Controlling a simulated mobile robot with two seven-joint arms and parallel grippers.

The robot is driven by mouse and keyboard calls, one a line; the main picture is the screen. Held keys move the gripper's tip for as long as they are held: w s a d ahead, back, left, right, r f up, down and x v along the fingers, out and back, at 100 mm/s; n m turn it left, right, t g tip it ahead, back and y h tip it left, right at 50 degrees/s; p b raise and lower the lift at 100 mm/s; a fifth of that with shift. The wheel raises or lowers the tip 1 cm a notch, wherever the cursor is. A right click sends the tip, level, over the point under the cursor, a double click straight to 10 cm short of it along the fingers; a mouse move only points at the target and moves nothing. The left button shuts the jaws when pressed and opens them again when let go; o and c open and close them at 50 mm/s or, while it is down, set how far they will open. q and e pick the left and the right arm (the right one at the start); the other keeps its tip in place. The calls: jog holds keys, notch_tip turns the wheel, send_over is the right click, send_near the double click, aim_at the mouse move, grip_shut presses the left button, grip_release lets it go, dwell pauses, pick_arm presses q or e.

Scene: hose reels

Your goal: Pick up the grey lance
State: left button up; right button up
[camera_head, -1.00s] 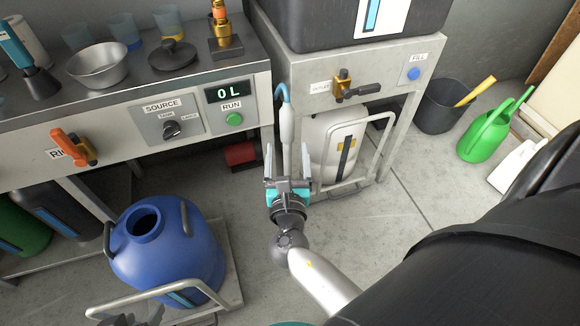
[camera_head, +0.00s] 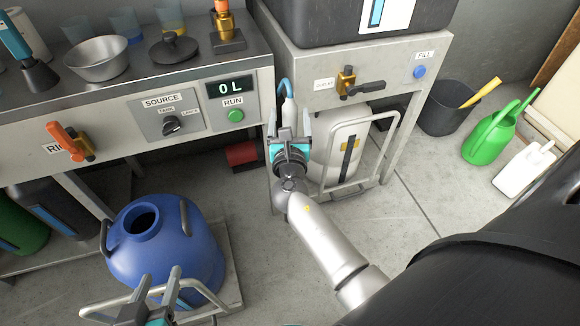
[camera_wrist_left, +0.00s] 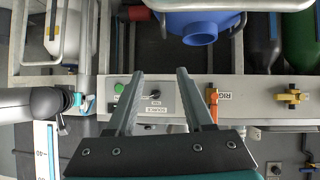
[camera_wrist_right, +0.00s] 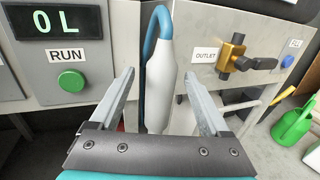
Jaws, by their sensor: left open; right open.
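The grey lance (camera_head: 288,108) hangs upright at the left front corner of the grey cabinet, with a blue hose (camera_head: 286,84) curving at its top. In the right wrist view the lance (camera_wrist_right: 160,88) stands between and beyond the two fingers of my right gripper (camera_wrist_right: 159,76). My right gripper (camera_head: 289,128) is open and empty, just in front of the lance; contact cannot be seen. My left gripper (camera_head: 159,278) is open and empty at the lower left, in front of the blue drum (camera_head: 170,250).
The cabinet (camera_head: 385,65) carries an outlet valve (camera_head: 347,82) to the right of the lance. The bench panel with a green RUN button (camera_head: 236,115) is to its left. A white tank (camera_head: 345,140) in a metal frame stands below.

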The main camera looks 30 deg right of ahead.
jog(key=shift+b+x, duration=0.55)
jog(key=shift+x, duration=0.8)
pick_arm(q)
jog(key=shift+d+r+t+h+b, duration=0.2)
jog(key=shift+d+r+t+h, duration=0.3)
jog(key=shift+d+t, duration=0.3)
jog(key=shift+d+r+t+h+b, duration=0.2)
jog(key=shift+d+r+t+h, duration=0.25)
jog(key=shift+d+t, duration=0.35)
pick_arm(e)
jog(key=shift+x, duration=1.25)
pick_arm(q)
jog(key=shift+a, duration=0.1)
pick_arm(e)
jog(key=shift+s+d+r, duration=0.1)
pick_arm(q)
jog(key=shift+w, duration=0.1)
pick_arm(e)
grip_shut()
